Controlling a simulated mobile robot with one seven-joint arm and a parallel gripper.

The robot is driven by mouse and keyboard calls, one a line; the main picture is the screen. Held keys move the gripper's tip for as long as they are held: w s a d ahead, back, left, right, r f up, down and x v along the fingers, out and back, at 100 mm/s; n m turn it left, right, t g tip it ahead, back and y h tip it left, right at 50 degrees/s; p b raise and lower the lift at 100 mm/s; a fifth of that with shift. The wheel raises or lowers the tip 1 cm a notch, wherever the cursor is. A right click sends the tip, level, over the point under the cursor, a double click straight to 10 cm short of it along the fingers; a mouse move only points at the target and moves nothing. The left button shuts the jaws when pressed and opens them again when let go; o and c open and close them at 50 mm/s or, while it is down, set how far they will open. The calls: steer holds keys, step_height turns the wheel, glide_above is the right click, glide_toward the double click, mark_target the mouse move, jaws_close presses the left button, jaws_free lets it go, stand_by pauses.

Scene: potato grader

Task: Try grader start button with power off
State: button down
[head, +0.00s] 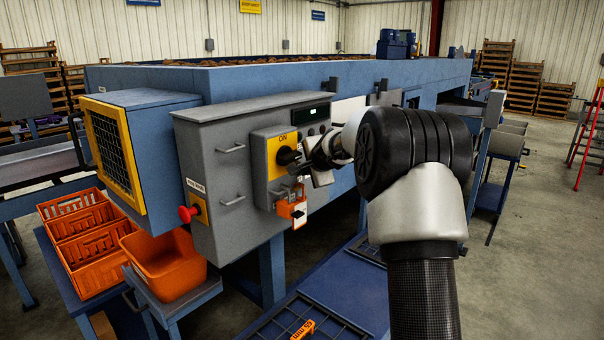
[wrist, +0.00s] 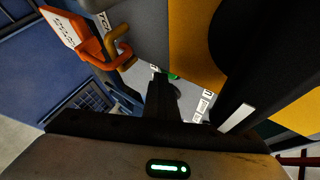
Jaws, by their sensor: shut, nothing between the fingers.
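The grader's grey control box (head: 212,160) carries a yellow panel (head: 274,165) marked ON with a black rotary switch (head: 287,155). An orange lockout tag and hasp (head: 292,208) hang below the switch; they also show in the wrist view (wrist: 90,38). My gripper (head: 303,168) is shut and empty, close in front of the box beside the switch. In the wrist view my fingers (wrist: 160,84) point at a small green button (wrist: 173,77), mostly hidden behind the fingertips. I cannot tell whether they touch it. The large black switch knob (wrist: 245,45) is close on the right.
A red mushroom button (head: 187,214) sticks out at the box's left end. Orange crates (head: 80,240) and an orange bin (head: 165,265) stand below left. A blue low platform (head: 330,290) lies in front of the box. Open floor (head: 530,260) is at the right.

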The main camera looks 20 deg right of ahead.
steer(key=shift+s+d+b, duration=0.5)
steer(key=shift+s+b, duration=0.25)
steer(key=shift+s, duration=0.05)
steer(key=shift+s+d+b, duration=0.45)
steer(key=shift+s+b, duration=0.3)
steer(key=shift+b, duration=0.05)
steer(key=shift+s+d+b, duration=0.5)
steer(key=shift+s+b, duration=0.25)
steer(key=shift+s, duration=0.05)
